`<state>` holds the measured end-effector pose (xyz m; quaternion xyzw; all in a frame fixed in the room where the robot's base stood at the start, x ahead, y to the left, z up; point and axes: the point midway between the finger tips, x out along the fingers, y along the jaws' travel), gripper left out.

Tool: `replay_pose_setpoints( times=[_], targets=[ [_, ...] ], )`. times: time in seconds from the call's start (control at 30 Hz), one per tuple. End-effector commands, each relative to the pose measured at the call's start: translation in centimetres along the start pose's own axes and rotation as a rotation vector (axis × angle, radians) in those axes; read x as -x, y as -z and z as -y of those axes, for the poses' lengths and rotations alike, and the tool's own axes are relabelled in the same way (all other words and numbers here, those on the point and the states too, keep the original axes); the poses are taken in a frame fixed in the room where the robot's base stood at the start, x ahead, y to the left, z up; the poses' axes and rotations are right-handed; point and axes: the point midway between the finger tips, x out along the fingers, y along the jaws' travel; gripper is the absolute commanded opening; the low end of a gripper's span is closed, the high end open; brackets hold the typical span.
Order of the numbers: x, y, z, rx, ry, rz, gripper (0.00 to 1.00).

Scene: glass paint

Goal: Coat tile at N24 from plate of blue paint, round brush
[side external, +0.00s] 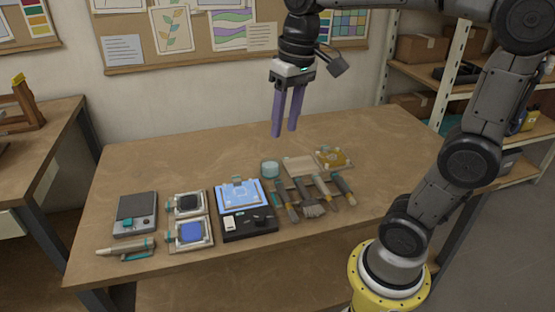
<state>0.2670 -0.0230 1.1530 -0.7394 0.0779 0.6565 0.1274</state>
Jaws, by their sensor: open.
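My gripper (285,130) hangs open and empty above the back of the table, with its two purple fingers apart and pointing down. The plate of blue paint (190,233) lies flat at the front left of the table, a blue square in a pale frame. Several brushes (307,203) lie in a row at the middle right; which one is the round brush I cannot tell. A light blue panel (240,191) with small pieces on it sits on a black device right of the plates. No N24 label is readable, so I cannot tell which tile it marks.
A plate of black paint (188,203) lies behind the blue one. A grey scale (135,212) and a beige tool (121,248) are at left. The table's back left is clear.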

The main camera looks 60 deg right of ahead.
Motion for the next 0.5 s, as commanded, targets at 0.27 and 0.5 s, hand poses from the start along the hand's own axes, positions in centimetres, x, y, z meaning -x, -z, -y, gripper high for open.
replay_pose_setpoints(
  times=[0.27, 0.5],
  targets=[
    [-4.6, 8.4, -3.0, -0.18, -0.008, 0.233, 0.42],
    [-11.8, 13.4, -7.7, -0.326, 0.002, 0.425, 0.42]
  ],
)
